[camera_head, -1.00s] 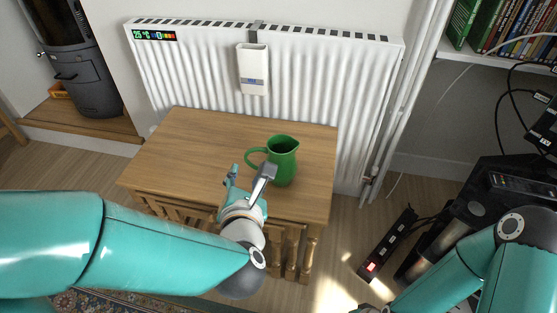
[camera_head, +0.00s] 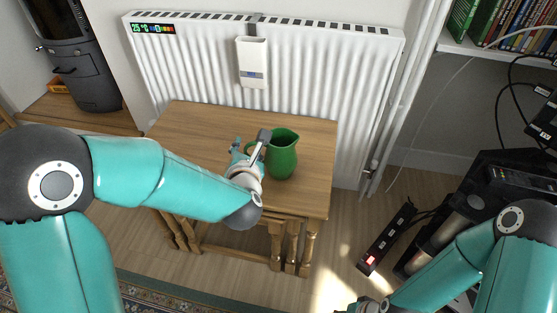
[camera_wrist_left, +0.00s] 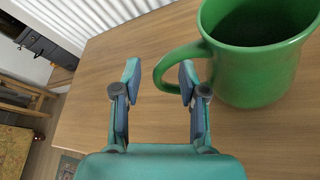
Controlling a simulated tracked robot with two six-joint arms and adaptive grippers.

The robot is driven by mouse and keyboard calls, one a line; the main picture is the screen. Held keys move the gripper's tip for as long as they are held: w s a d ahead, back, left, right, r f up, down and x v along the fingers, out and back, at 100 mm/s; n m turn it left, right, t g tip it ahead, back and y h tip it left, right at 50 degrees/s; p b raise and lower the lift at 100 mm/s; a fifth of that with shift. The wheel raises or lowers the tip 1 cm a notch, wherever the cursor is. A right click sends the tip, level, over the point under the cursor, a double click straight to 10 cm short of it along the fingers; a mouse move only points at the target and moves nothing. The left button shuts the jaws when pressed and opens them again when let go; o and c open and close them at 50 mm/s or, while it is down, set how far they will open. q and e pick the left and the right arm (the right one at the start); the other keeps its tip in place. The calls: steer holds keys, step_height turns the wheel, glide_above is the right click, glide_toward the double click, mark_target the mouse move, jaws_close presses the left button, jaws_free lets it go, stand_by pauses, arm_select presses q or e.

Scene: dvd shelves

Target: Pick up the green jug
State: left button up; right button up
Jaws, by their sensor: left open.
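The green jug (camera_head: 282,155) stands upright on the wooden table (camera_head: 190,130). Its handle faces left, toward my left gripper. My left gripper (camera_head: 250,145) is open just left of the jug, and its right finger partly covers the handle in the head view. In the left wrist view the jug (camera_wrist_left: 255,65) is at the upper right. The outer curve of its handle shows between the open fingertips (camera_wrist_left: 158,82), and the right finger overlaps the handle's lower part. I cannot tell whether they touch. Part of my right gripper (camera_head: 368,304) shows at the bottom edge, its jaws unclear.
A white radiator (camera_head: 190,70) with a hanging white holder (camera_head: 252,62) stands behind the table. A power strip (camera_head: 386,240) with a red light lies on the floor to the right. The left part of the tabletop is clear.

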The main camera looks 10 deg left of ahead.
arm_select(q)
steer(key=shift+w, duration=0.25)
jaws_close()
steer(key=shift+r, duration=0.1)
stand_by(0.6)
